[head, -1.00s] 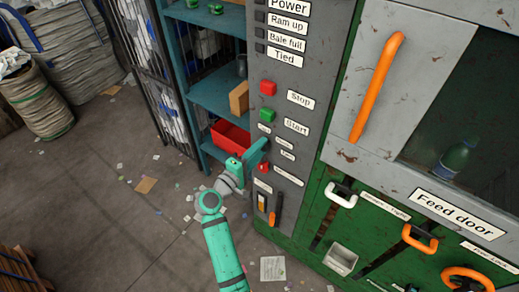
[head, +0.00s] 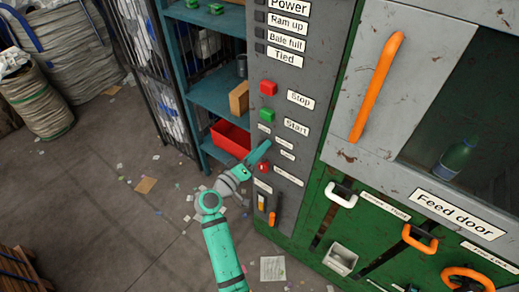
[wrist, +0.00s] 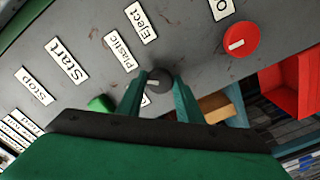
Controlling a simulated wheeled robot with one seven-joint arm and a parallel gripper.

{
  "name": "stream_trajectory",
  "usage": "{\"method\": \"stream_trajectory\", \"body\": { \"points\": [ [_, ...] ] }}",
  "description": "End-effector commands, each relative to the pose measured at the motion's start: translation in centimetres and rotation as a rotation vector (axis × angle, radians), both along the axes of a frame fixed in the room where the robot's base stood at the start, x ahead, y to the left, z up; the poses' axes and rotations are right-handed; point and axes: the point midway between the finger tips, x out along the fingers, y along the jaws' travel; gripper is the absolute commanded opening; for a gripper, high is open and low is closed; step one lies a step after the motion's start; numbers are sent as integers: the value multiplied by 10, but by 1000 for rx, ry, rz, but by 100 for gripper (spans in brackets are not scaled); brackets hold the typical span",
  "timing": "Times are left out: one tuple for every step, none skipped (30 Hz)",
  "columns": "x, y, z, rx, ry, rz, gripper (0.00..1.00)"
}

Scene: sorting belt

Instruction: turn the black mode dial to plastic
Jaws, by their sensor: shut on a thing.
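The black mode dial (wrist: 158,80) sits on the grey control panel (wrist: 190,45), between my two green fingertips in the wrist view. My gripper (wrist: 158,88) is shut on it, one finger on each side. A short pale mark shows on the dial's left part; I cannot tell exactly which label it points to. The "Plastic" label (wrist: 121,52) lies up and left of the dial, with the "Eject" label (wrist: 141,22) above it. Another label below is mostly hidden by a finger. In the head view my gripper (head: 262,149) reaches the panel and hides the dial.
A red knob (wrist: 241,38) with a pale pointer is right of the dial. A green button (wrist: 101,104) is to its left. A red bin (head: 229,138) sits on the teal shelf left of the panel. Orange and white handles (head: 341,194) project from the green machine at right.

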Motion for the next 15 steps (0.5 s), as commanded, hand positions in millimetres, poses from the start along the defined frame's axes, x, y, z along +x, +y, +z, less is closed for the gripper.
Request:
{"method": "stream_trajectory", "body": {
  "points": [
    [0,1,-1,26,-18,1,10],
    [0,1,-1,41,-29,1,10],
    [0,1,-1,60,-43,1,10],
    [0,1,-1,74,-53,1,10],
    [0,1,-1,86,-62,1,10],
    [0,1,-1,103,-73,1,10],
    [0,1,-1,113,-80,1,10],
    [0,1,-1,123,-88,1,10],
    [0,1,-1,134,-96,1,10],
    [0,1,-1,142,-102,1,10],
    [0,1,-1,149,-106,1,10],
    [0,1,-1,156,-112,1,10],
    [0,1,-1,162,-116,1,10],
    [0,1,-1,166,-119,1,10],
    [0,1,-1,171,-122,1,10]
  ]
}}
